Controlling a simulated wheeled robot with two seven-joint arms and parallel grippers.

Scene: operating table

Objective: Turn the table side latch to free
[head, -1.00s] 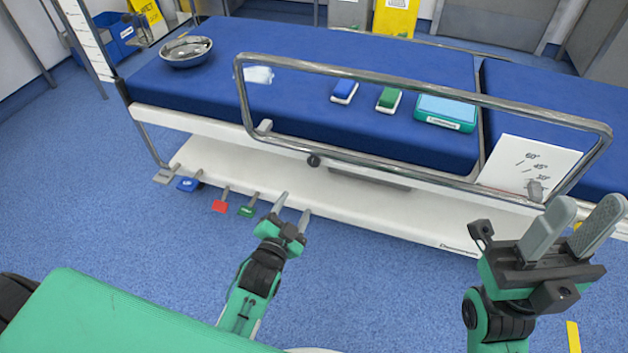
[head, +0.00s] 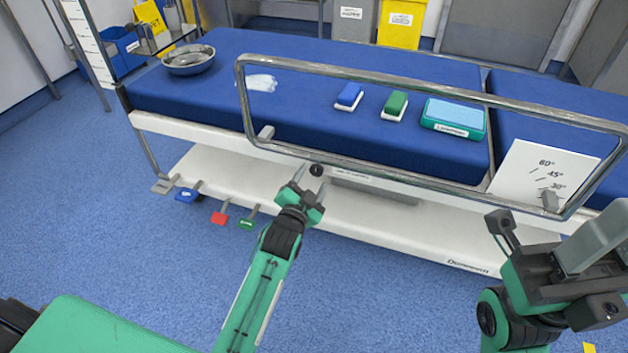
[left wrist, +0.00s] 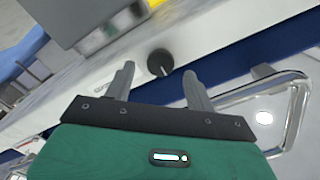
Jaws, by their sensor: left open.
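The table side latch appears as a small dark round knob (head: 316,170) on the white side rail of the operating table (head: 225,145), below the metal guard rail. In the left wrist view the knob (left wrist: 160,62) is black with a thin pointer and sits just beyond and between my fingertips. My left gripper (head: 309,179) is open and empty, close to the knob; in the left wrist view its fingers (left wrist: 158,82) are spread. I cannot tell whether they touch the knob. My right gripper (head: 572,240) is at the lower right, away from the latch; its jaw gap is unclear.
The metal guard rail (head: 370,75) stands above the latch. Red (head: 220,218), green (head: 247,223) and blue (head: 187,195) pedals stick out low at the left. A steel bowl (head: 188,60), brushes and a teal box (head: 453,118) lie on the table. The floor in front is clear.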

